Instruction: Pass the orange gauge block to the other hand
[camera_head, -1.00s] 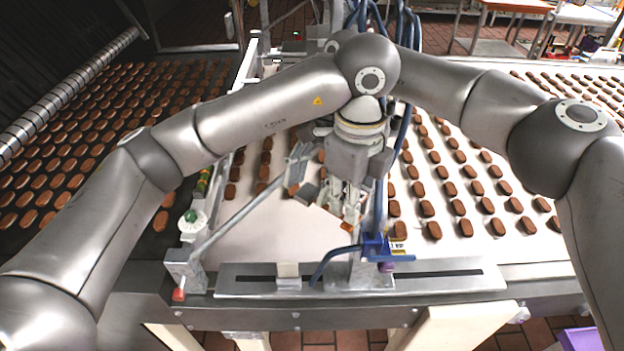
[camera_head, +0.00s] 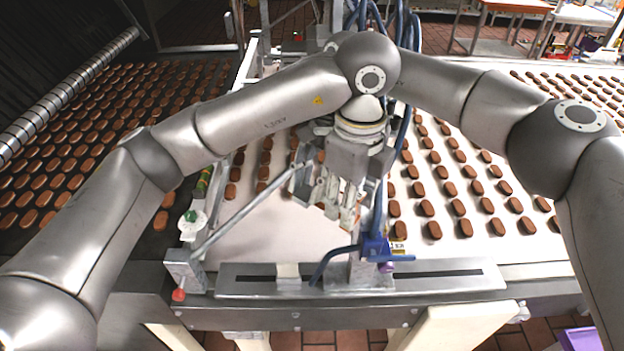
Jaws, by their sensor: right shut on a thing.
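My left gripper (camera_head: 340,212) hangs below its wrist over the pale belt, just behind the front rail. Its light grey fingers point down; I cannot tell how far apart they are. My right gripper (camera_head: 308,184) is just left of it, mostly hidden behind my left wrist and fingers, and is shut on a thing. The two grippers overlap closely in the picture. The orange gauge block is not clearly visible; the fingers and wrist cover the place between the grippers. I cannot tell whether my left fingers touch it.
Rows of brown biscuits lie on the dark belt (camera_head: 60,130) at left and the pale belt (camera_head: 270,235) in the middle and right. A metal rail (camera_head: 440,282) with a blue clamp (camera_head: 375,247) stands in front. A thin grey rod (camera_head: 245,213) slants up near the grippers.

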